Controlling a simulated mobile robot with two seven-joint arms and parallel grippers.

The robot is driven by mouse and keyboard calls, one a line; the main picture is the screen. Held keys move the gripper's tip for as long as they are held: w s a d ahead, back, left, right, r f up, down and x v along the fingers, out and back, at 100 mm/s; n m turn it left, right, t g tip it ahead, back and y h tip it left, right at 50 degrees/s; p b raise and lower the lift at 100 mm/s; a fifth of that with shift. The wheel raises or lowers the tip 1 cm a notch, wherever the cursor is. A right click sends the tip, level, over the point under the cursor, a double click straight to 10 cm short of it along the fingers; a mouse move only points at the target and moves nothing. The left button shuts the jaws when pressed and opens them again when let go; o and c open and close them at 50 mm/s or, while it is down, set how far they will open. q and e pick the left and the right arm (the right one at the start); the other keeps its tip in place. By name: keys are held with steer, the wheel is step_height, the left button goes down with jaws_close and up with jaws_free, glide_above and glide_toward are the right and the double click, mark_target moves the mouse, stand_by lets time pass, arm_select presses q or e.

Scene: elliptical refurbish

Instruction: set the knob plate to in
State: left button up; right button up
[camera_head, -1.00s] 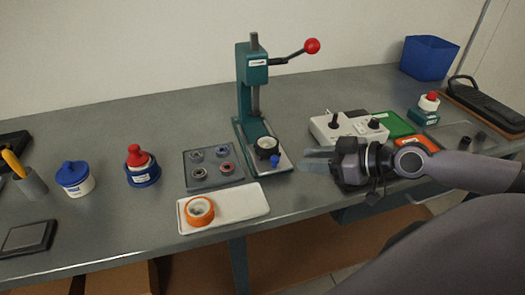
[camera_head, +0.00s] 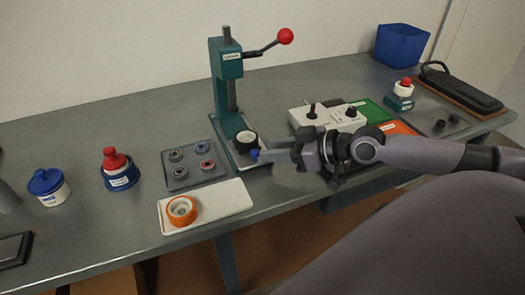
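The teal press (camera_head: 228,68) stands mid-table with a red-balled lever. On its base is a light plate (camera_head: 246,160) that bears a dark round fixture (camera_head: 246,139) and a blue knob (camera_head: 254,155) at the front. I take this as the knob plate. My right gripper (camera_head: 268,153) reaches in from the right, its fingers pointing left. Its two fingers look apart, with the tips right beside the blue knob. I cannot tell whether they touch it. My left gripper is out of view.
A grey tray with small rings (camera_head: 194,174) and a white tray (camera_head: 231,196) with an orange ring (camera_head: 181,210) are left of the gripper. A white control box (camera_head: 321,117) stands behind it. A red-topped bottle (camera_head: 116,162) and blue-lidded jar (camera_head: 49,184) stand left.

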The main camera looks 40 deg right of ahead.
mark_target(256, 152)
steer(key=shift+x, duration=1.8)
steer(key=shift+a, duration=0.1)
jaws_close()
